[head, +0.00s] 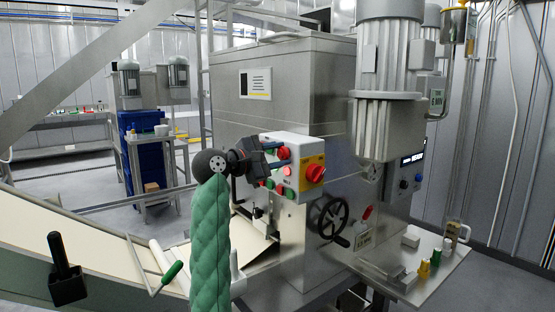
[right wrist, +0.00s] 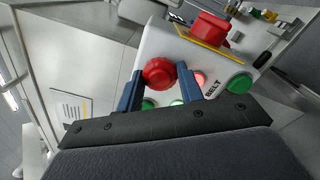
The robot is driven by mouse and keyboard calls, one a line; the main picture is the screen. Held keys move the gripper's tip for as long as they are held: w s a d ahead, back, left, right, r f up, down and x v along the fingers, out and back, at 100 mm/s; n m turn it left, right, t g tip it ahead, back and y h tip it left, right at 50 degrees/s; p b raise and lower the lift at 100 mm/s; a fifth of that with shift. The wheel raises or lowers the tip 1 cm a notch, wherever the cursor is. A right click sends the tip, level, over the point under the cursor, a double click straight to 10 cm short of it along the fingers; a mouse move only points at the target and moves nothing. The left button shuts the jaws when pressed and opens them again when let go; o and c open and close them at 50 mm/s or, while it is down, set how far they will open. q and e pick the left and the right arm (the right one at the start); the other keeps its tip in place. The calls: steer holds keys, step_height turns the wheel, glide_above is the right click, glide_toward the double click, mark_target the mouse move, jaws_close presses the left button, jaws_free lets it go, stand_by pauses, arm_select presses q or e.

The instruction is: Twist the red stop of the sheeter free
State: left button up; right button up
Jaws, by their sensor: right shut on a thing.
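The red stop (head: 284,153) is a round red mushroom button on the white control box (head: 299,150) of the sheeter. In the right wrist view the red stop (right wrist: 158,72) sits between the two blue fingers of my right gripper (right wrist: 160,84). In the head view my right gripper (head: 281,158) reaches the box from the left, its fingers shut on the stop. The fingers hide part of the stop's sides. My left gripper does not show.
A red rotary switch (head: 315,173) on a yellow plate is beside the stop; green buttons (right wrist: 240,83) are close below. A black handwheel (head: 331,218) is under the box. A side table (head: 440,265) with small items stands at right. A belt (head: 95,240) runs at left.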

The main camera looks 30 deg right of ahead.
stand_by(0.4)
steer(key=o, duration=1)
steer(key=shift+d, duration=0.1)
steer(key=a, duration=0.7)
steer(key=shift+s+a+b, duration=0.35)
steer(key=shift+a+b, duration=0.05)
steer(key=shift+b, duration=0.05)
